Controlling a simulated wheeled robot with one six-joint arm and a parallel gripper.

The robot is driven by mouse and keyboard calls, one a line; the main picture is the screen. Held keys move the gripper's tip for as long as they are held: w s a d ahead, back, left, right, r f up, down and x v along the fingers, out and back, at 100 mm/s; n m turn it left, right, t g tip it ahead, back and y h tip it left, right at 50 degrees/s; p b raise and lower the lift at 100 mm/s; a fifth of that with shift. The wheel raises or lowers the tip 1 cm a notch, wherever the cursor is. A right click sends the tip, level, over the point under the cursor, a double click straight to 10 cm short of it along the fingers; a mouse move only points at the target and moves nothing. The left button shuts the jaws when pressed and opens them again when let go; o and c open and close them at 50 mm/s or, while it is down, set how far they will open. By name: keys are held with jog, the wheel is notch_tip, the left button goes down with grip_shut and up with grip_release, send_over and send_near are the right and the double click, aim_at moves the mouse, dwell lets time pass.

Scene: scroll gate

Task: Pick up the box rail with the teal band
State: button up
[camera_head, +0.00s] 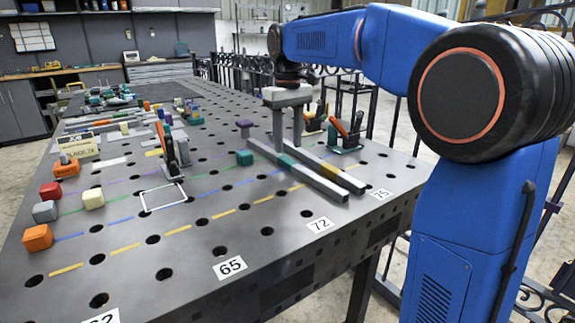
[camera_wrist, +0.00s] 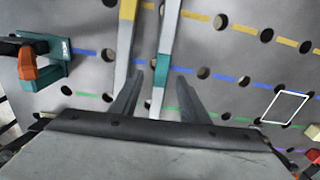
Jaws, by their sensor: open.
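The box rail with the teal band (camera_head: 318,181) is a long grey bar lying on the perforated table. Its teal band (camera_head: 285,162) shows in the head view. A second grey rail (camera_head: 345,178) lies beside it, to the right. My gripper (camera_head: 288,143) is open, pointing down over the rails near the teal band. In the wrist view, the teal-banded rail (camera_wrist: 168,35) runs between the fingers of my gripper (camera_wrist: 158,92), its teal band just ahead of them. The second rail (camera_wrist: 123,60), with a yellow patch, lies left of it, close to the left finger. No contact is visible.
A clamp with an orange handle (camera_head: 351,128) stands right of the rails; another clamp (camera_head: 168,152) stands to the left. A white square outline (camera_head: 163,197) marks bare table.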

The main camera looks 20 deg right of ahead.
aim_at(287, 160)
jog(key=shift+a+f, duration=0.15)
jog(key=shift+f, duration=2.45)
grip_shut()
